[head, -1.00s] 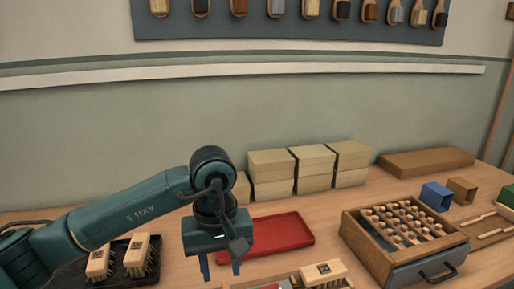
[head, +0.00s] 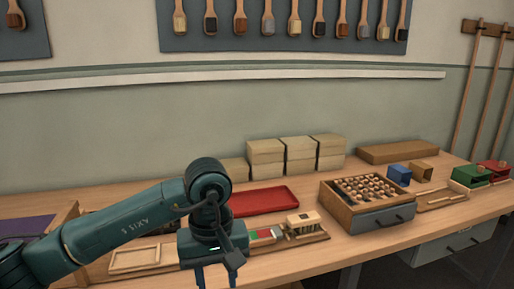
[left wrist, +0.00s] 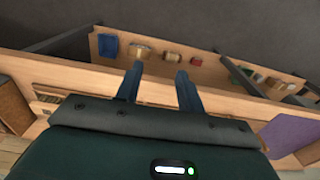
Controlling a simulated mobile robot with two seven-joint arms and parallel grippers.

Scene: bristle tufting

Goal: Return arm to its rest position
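My left arm reaches in from the left in the head view, and its gripper (head: 214,274) hangs pointing down in front of the workbench (head: 300,258). In the left wrist view the two blue fingers of this gripper (left wrist: 158,88) stand apart with nothing between them. My right arm and gripper are not in either view.
A red tray (head: 262,201) lies behind the gripper. A wooden box of brush handles (head: 366,200) with a grey drawer stands to the right. Cartons (head: 265,158) stand at the back. A brush block (head: 303,222) sits on a wooden tray. A purple mat (head: 25,228) lies at left.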

